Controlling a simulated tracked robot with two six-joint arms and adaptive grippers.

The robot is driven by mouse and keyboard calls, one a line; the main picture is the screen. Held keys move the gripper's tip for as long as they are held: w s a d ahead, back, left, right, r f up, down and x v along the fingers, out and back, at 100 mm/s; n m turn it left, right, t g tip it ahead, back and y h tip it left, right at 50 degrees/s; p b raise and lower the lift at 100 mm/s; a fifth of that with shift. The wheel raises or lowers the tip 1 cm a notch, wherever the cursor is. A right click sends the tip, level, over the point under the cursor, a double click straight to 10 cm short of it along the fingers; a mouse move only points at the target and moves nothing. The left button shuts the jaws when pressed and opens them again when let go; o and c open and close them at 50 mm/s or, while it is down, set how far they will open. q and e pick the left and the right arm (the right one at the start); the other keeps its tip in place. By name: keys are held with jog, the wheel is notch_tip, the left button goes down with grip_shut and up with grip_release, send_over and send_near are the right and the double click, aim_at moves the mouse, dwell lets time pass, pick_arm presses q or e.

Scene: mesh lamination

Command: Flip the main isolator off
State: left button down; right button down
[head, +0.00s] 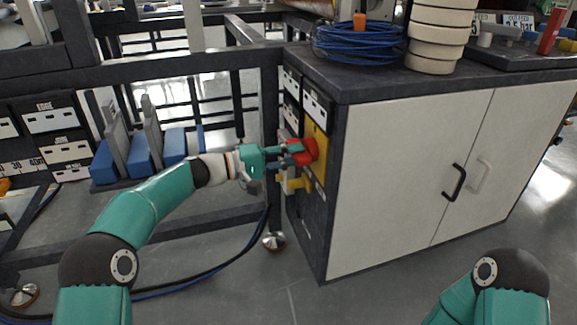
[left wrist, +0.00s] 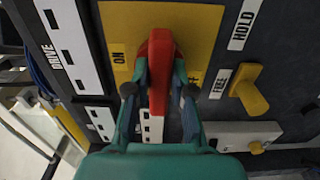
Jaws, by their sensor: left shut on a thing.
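The main isolator has a red handle (head: 309,150) on a yellow plate (head: 320,168) on the cabinet's left end face. My left gripper (head: 292,154) is shut on this handle. In the left wrist view the red handle (left wrist: 160,50) stands between the two fingers of my left gripper (left wrist: 160,80), with the yellow plate (left wrist: 208,25) behind. The handle points roughly up and down in that picture, between an ON label (left wrist: 118,57) on its left and a mostly hidden label on its right. My right gripper is not in view.
A yellow lever (left wrist: 248,88) beside FREE and HOLD labels sits close to the isolator. The cabinet (head: 400,170) carries a blue cable coil (head: 358,42) and white rolls (head: 440,35). A dark machine frame (head: 150,68) stands left; cables lie on the floor.

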pick_arm(q)
jog(key=shift+f, duration=0.3)
jog(key=c, duration=1.1)
grip_release()
jog(key=shift+o, duration=0.5)
jog(key=shift+r, duration=0.1)
jog(key=shift+s+a+r, duration=0.1)
jog(key=shift+s+a, duration=0.05)
jog(key=shift+a, duration=0.4)
jog(key=v, duration=1.1)
jog(key=shift+d, duration=0.1)
